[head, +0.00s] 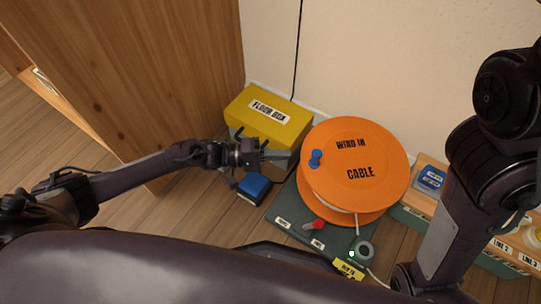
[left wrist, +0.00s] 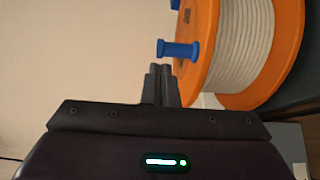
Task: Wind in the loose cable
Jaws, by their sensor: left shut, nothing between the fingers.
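An orange cable reel (head: 372,160) marked "WIND IN CABLE" stands on a dark green base (head: 285,208). A blue crank knob (head: 315,159) sticks up from the left part of its top disc. White cable (left wrist: 246,45) is wound on the drum in the left wrist view. A loose length of cable (head: 357,222) leaves the reel at the front and passes by a grey ring guide (head: 364,250). My left gripper (head: 288,156) is shut and empty, just left of the knob. In the left wrist view the knob (left wrist: 178,49) is just beyond the fingertips, apart from them. My right gripper is not seen.
A yellow floor box (head: 267,118) stands behind my left gripper, against the wall. A blue block (head: 254,186) lies below that gripper. A red switch lever (head: 314,225) is on the base's front. A line box (head: 512,250) stands at right. A wooden panel is at left.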

